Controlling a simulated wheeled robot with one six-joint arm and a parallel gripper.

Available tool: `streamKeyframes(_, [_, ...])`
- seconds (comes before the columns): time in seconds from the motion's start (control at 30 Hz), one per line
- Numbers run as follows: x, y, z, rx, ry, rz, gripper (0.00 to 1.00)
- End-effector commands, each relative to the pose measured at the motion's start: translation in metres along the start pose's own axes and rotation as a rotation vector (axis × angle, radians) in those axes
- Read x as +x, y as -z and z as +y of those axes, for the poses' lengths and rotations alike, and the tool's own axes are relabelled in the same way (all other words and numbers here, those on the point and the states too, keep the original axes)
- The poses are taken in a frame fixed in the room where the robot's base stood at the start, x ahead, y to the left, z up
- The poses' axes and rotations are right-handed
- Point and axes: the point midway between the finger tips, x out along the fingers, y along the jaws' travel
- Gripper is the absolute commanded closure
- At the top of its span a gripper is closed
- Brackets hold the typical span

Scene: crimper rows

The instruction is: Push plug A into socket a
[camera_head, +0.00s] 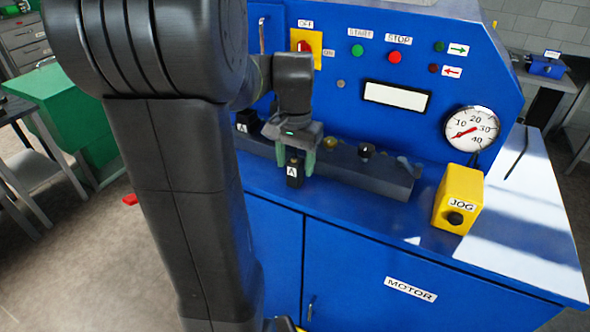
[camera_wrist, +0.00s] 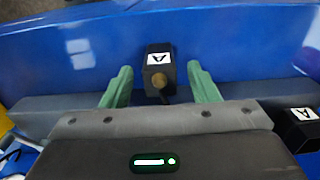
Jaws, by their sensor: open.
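A small black block labelled A (camera_head: 294,174), which looks like plug A, stands upright in front of the grey rail on the blue bench. In the wrist view the block (camera_wrist: 158,62) has a round brass-coloured part at its near end. My gripper (camera_head: 296,166) is open, its green fingers on either side of the block with a visible gap each side in the wrist view (camera_wrist: 160,82). A second black box labelled A (camera_head: 247,121), perhaps socket a, sits at the rail's left end. It also shows at the wrist view's right edge (camera_wrist: 302,128). Its opening cannot be made out.
The grey rail (camera_head: 385,180) carries a brass-coloured part (camera_head: 330,143) and a black knob (camera_head: 366,150) right of my gripper. A yellow JOG box (camera_head: 460,196) stands farther right. The blue control panel (camera_head: 440,75) rises behind.

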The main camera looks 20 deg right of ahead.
Motion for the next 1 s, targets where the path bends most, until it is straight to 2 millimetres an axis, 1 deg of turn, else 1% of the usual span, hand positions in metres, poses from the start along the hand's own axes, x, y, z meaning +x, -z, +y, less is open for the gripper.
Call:
streamKeyframes(0.03, [0.007, -0.001, 0.0, 0.0, -0.001, -0.003, 0.45])
streamKeyframes(0.13, [0.016, -0.001, 0.0, 0.0, 0.0, -0.001, 0.45])
streamKeyframes(0.4, [0.019, 0.0, 0.0, 0.0, 0.0, 0.001, 0.45])
streamKeyframes(0.57, [0.019, 0.0, 0.0, 0.0, 0.0, 0.001, 0.77])
streamKeyframes(0.6, [0.019, 0.0, 0.0, 0.0, 0.0, 0.001, 0.85])
streamKeyframes(0.63, [0.019, 0.0, 0.0, 0.0, 0.0, 0.001, 0.91])
streamKeyframes(0.7, [0.019, 0.0, 0.0, 0.0, 0.0, 0.001, 0.99])
streamKeyframes(0.9, [0.018, 0.0, 0.0, 0.0, 0.0, 0.002, 0.99])
streamKeyframes(1.0, [0.011, 0.0, 0.0, 0.0, 0.001, 0.004, 0.99])
